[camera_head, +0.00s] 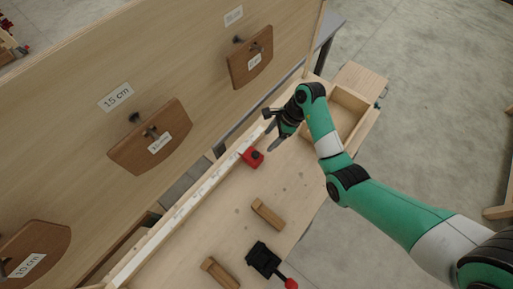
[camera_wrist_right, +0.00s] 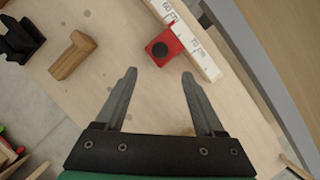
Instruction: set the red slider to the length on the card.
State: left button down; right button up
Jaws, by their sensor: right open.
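The red slider (camera_head: 252,157) sits on the white ruler strip (camera_head: 187,206) near its far end. In the right wrist view the red slider (camera_wrist_right: 164,46) has a dark round knob and lies ahead of the fingertips, near the 70 mark. My right gripper (camera_head: 271,132) is open and empty beside the slider, apart from it; it also shows in the right wrist view (camera_wrist_right: 159,75). White cards on the board read 15 cm (camera_head: 116,97) and 10 cm (camera_head: 28,266); a farther card (camera_head: 233,16) is too small to read. My left gripper is not in view.
Wooden chair forms (camera_head: 152,137) hang on the upright board (camera_head: 75,100). Wooden blocks (camera_head: 267,214) and a black clamp with a red knob (camera_head: 264,259) lie on the bench. An open wooden tray (camera_head: 346,113) is at the far right. Bench space between slider and blocks is clear.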

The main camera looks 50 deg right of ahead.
aim_at(256, 154)
jog(key=b+x, duration=0.3)
jog(key=x, duration=0.8)
jog(key=shift+w+a+f, duration=0.1)
jog(key=shift+a+f, duration=0.1)
grip_shut()
dwell(0.9)
